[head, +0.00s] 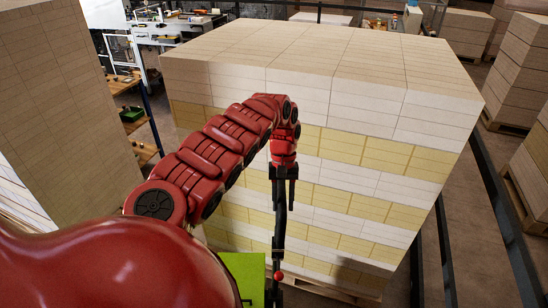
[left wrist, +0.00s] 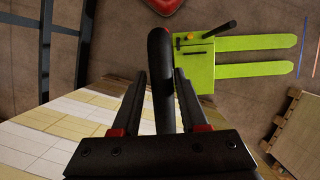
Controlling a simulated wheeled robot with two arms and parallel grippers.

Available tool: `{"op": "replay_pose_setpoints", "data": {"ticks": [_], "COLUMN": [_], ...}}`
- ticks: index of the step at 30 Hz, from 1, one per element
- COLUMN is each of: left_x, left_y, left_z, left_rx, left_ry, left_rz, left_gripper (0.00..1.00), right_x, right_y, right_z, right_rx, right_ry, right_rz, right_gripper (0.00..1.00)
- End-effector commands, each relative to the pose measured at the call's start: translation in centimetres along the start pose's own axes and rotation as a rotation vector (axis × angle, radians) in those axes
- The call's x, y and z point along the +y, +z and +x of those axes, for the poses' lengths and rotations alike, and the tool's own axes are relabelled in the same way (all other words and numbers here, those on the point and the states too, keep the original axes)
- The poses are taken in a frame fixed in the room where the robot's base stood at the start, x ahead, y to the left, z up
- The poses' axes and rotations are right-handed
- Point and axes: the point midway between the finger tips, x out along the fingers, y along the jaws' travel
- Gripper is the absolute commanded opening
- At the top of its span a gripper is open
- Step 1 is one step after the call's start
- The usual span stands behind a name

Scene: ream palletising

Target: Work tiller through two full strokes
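The black tiller (head: 279,235) stands nearly upright in front of the stacked reams, with a small red knob low down. In the left wrist view its dark upper end (left wrist: 161,70) lies between my fingers. My left gripper (head: 283,190) points down over the tiller top, its fingers apart on either side. In the left wrist view the left gripper (left wrist: 161,80) shows a slim gap beside the tiller; contact is hard to tell. The lime-green pallet truck (head: 243,275) is partly hidden by my arm; its body and two forks show in the left wrist view (left wrist: 250,43). My right gripper is out of view.
A large ream stack (head: 330,100) in white and yellow layers stands on a pallet (head: 335,292) just behind the tiller. Another tall stack (head: 65,110) is at left. Dark rails (head: 490,190) run along the right. Bare floor lies around the forks.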

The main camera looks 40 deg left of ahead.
Motion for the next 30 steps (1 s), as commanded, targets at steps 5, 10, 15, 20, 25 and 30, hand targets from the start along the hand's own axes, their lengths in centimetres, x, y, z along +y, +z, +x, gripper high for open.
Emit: {"op": "replay_pose_setpoints", "data": {"ticks": [5, 10, 15, 20, 25, 30], "left_x": [0.0, 0.0, 0.0, 0.0, 0.1, 0.1], "left_y": [0.0, 0.0, 0.1, 0.8, 1.7, 2.2], "left_z": [0.0, 0.0, -0.5, -2.9, -5.6, -7.4], "left_rx": [0.000, 0.000, 0.002, 0.005, 0.003, 0.004], "left_ry": [0.000, 0.000, 0.002, 0.003, 0.002, 0.002], "left_rz": [0.000, 0.000, 0.000, 0.002, 0.002, 0.001], "left_gripper": [0.75, 0.75, 0.75, 0.75, 0.75, 0.75], "right_x": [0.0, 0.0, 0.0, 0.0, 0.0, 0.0], "right_y": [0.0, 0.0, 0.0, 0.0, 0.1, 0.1], "right_z": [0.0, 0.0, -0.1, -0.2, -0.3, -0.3], "right_rx": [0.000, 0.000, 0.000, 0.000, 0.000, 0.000], "right_ry": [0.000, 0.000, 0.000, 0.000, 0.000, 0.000], "right_rz": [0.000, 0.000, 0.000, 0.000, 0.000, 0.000], "right_gripper": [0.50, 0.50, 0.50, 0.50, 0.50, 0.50]}}
